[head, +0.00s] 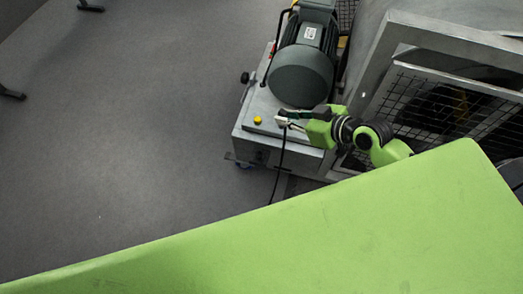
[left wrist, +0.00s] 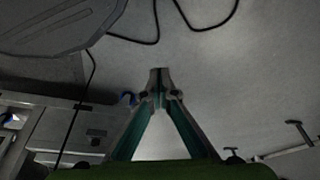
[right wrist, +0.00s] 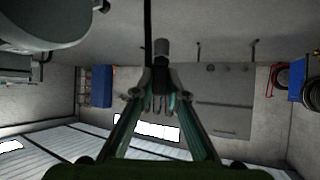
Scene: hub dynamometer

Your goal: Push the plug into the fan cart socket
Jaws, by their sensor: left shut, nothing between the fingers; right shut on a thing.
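The fan cart (head: 240,140) is a grey metal box on wheels carrying a large dark motor or fan housing (head: 302,75). My right gripper (head: 288,118) is above the cart's top near its right front, shut on the plug (head: 281,121). A black cable hangs from the plug past the cart's front. In the right wrist view the dark plug (right wrist: 161,48) stands out beyond the fingertips. A dark panel on the cart's front (head: 262,157) may be the socket; it is too small to tell. My left gripper (left wrist: 159,75) is shut and empty; the head view does not show it.
A yellow button (head: 257,120) sits on the cart's top. A metal frame with black mesh (head: 440,100) stands close to the right of the cart. Grey floor (head: 130,130) to the left is mostly clear. Loose black cable (left wrist: 155,42) shows in the left wrist view.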

